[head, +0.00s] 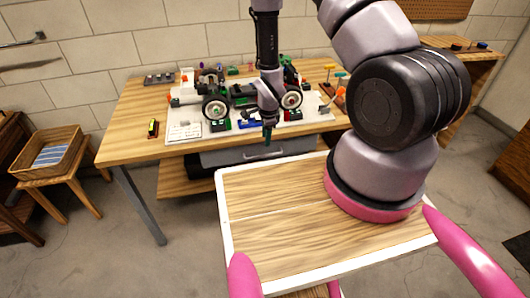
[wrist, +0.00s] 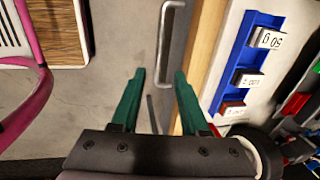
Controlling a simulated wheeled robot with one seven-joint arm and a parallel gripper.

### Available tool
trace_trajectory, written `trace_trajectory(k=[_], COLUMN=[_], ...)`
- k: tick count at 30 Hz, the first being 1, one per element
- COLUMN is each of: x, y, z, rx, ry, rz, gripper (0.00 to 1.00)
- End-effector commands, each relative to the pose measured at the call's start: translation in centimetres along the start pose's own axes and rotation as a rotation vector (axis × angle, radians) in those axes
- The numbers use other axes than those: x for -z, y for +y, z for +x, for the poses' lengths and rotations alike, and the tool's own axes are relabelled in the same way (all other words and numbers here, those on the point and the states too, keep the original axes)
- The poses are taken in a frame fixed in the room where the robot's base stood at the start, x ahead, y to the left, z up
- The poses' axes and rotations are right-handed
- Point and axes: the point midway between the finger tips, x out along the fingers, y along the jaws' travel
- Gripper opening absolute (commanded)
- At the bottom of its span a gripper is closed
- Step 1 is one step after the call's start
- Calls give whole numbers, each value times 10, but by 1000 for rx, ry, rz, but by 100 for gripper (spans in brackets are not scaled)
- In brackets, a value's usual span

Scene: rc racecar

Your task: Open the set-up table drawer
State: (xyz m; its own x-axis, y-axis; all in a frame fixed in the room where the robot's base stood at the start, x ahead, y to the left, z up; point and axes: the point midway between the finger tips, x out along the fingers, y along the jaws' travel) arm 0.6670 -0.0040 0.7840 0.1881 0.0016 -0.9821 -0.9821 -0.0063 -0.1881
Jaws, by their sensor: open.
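The set-up table (head: 135,135) stands ahead with a wooden top. Its grey drawer (head: 222,158) hangs under the front edge and looks shut, partly hidden by my arm. In the wrist view, the drawer's metal bar handle (wrist: 168,40) runs along the table edge. My gripper (wrist: 159,75) has two green fingers spread apart with nothing held between them. The lower end of the handle lies between or just beyond the fingertips; I cannot tell whether they touch it. In the head view my gripper (head: 267,136) points down in front of the table edge.
A car with large black wheels (head: 215,107) stands on the table among small parts. A blue tray (wrist: 238,65) with labelled blocks lies near the table edge. A wicker basket (head: 50,150) sits on a stool at the left. Grey floor is clear between the stool and table.

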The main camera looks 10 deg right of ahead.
Motion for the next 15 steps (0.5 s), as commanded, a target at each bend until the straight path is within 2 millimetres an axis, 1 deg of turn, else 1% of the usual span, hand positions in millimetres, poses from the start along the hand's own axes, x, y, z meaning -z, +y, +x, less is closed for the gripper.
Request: trace_trajectory(k=[9, 12, 15], x=[0, 0, 0], y=[1, 1, 1], z=[59, 75, 87], rx=[-3, -3, -2], ry=[1, 1, 0], rz=[-3, -3, -1], gripper=[45, 45, 45])
